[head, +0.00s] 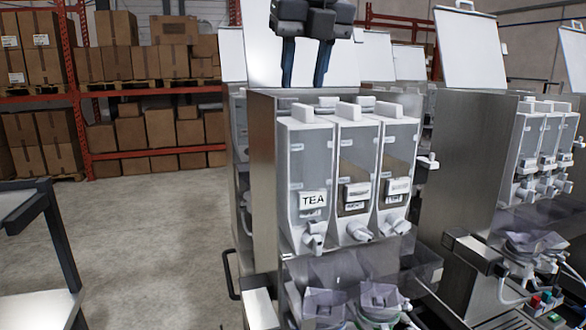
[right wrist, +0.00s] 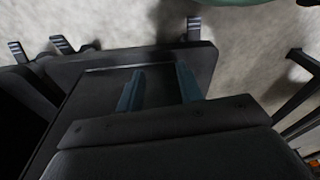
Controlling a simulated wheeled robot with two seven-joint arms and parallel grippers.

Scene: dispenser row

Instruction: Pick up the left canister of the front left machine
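The front left machine (head: 262,175) stands in the middle of the head view and holds three white canisters side by side. The left canister (head: 309,165) carries a TEA label and has a white spout below and a white top piece. It stands upright beside the middle canister (head: 354,175). My left gripper (head: 305,80) is above the canisters at the top of the view, fingers pointing down. Its two blue fingers are apart with nothing between them. My right gripper (right wrist: 158,88) shows in the right wrist view with its fingers apart and empty, over dark parts.
A raised white lid (head: 262,62) stands behind the left gripper. The right canister (head: 397,170) is close beside the middle one. Another machine (head: 465,130) stands to the right. A dark-framed table (head: 40,215) is at left, with clear floor (head: 160,235) between.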

